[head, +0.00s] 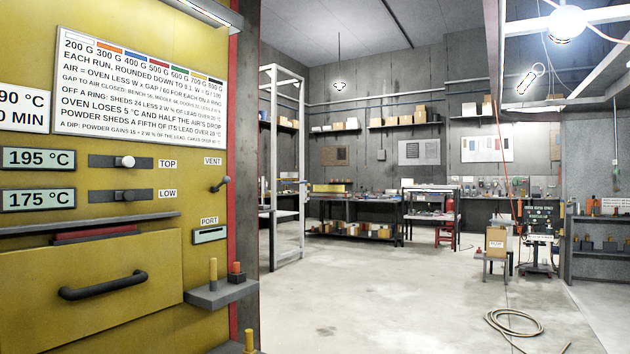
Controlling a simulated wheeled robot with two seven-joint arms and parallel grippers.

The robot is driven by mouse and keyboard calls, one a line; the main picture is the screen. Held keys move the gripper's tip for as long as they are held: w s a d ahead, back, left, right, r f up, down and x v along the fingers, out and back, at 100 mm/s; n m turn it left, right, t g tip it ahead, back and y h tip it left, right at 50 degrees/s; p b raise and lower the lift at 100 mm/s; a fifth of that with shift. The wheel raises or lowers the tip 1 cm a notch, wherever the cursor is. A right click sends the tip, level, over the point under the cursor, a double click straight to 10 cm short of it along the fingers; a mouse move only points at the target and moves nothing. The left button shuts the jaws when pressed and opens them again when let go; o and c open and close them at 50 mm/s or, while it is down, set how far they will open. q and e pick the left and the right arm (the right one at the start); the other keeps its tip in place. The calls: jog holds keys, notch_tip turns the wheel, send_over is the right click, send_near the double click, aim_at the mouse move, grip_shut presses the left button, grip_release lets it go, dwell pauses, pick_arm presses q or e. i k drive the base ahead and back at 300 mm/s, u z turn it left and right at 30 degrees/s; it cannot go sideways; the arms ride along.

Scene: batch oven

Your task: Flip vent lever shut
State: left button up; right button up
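The vent lever (221,184) is a small dark lever on the yellow oven front (160,240), under the VENT label (212,161) near the panel's right edge. It slants, with its knob end up and to the right. No gripper shows in the head view, so neither of mine is seen near the lever, and their states cannot be seen.
Left of the lever are the TOP slider (125,162) and LOW slider (127,195). Below are the PORT slot (209,236), a small grey shelf (222,292) with pegs, and the drawer handle (103,286). A hose (513,322) lies on the otherwise open floor.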

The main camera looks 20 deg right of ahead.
aim_at(226, 180)
jog(key=z, duration=0.2)
jog(key=i, duration=1.85)
jog(key=z, duration=0.1)
